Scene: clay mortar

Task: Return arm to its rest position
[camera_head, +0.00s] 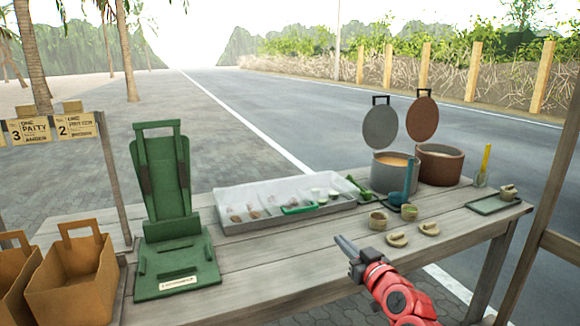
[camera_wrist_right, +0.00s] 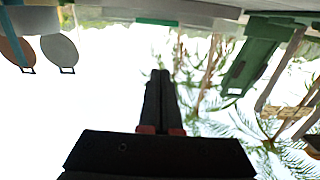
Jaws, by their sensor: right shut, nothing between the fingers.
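My right gripper (camera_head: 347,247) is above the front of the wooden table (camera_head: 275,275) in the head view, pointing up and left. Its fingers are together and hold nothing. The red and grey right arm (camera_head: 395,295) comes in from the lower right. In the right wrist view the shut fingers (camera_wrist_right: 158,75) show dark against a bright background, and the scene appears upside down. My left gripper and arm are not in view.
A green press (camera_head: 168,195) stands at left and a white tray (camera_head: 240,222) in the middle. Two lidded pots (camera_head: 394,175), (camera_head: 438,165) stand at back right. Small clay pieces (camera_head: 397,239) lie near the right gripper. Brown bags (camera_head: 75,275) stand at far left.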

